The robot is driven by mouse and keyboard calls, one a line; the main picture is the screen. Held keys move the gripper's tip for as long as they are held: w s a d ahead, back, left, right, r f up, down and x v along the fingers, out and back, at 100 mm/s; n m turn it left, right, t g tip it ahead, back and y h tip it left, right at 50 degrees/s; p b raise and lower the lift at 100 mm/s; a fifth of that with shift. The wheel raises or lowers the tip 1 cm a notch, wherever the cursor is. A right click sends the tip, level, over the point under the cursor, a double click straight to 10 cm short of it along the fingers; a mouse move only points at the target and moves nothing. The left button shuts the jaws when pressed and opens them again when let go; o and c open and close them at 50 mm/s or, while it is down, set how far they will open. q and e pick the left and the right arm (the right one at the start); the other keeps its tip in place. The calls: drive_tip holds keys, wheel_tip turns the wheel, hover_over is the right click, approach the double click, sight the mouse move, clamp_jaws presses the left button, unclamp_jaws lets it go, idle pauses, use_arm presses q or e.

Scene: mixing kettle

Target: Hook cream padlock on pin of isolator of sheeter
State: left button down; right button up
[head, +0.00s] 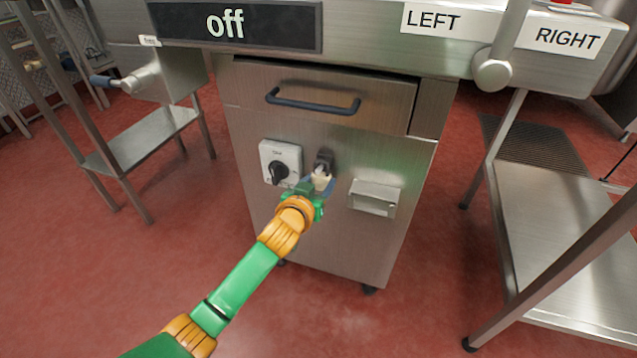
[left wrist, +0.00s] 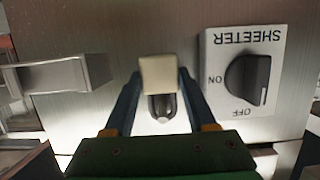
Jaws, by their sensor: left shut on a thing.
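The cream padlock (head: 321,180) is between the fingers of my left gripper (head: 318,186), which is shut on it in front of the steel cabinet. In the left wrist view, which is upside down, the padlock body (left wrist: 158,75) sits between the two fingertips (left wrist: 159,80). A dark rounded part (left wrist: 162,106) adjoins the body. The sheeter isolator (head: 281,162) is a white plate with a black knob, also seen in the left wrist view (left wrist: 245,72). A dark fitting (head: 325,158) is right above the padlock. I cannot tell whether the shackle is around a pin. My right gripper is out of view.
A steel box (head: 374,197) juts from the panel to the right of the padlock. A drawer with a dark handle (head: 313,103) is above. Steel tables stand left (head: 143,138) and right (head: 560,230). The red floor in front is clear.

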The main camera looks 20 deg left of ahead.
use_arm(q)
drive_tip(key=shift+w+f, duration=0.15)
drive_tip(key=shift+f, duration=0.1)
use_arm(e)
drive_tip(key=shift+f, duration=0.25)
use_arm(q)
unclamp_jaws()
drive_tip(key=shift+s+r+p, duration=0.25)
drive_tip(key=shift+p, duration=0.05)
drive_tip(key=p+v, duration=0.3)
drive_tip(key=v, duration=0.1)
drive_tip(key=shift+s+r+p, duration=0.1)
drive_tip(key=shift+s+p, duration=0.15)
drive_tip(key=shift+p, duration=0.2)
drive_tip(key=shift+p+v, duration=0.6)
drive_tip(key=shift+v, duration=0.4)
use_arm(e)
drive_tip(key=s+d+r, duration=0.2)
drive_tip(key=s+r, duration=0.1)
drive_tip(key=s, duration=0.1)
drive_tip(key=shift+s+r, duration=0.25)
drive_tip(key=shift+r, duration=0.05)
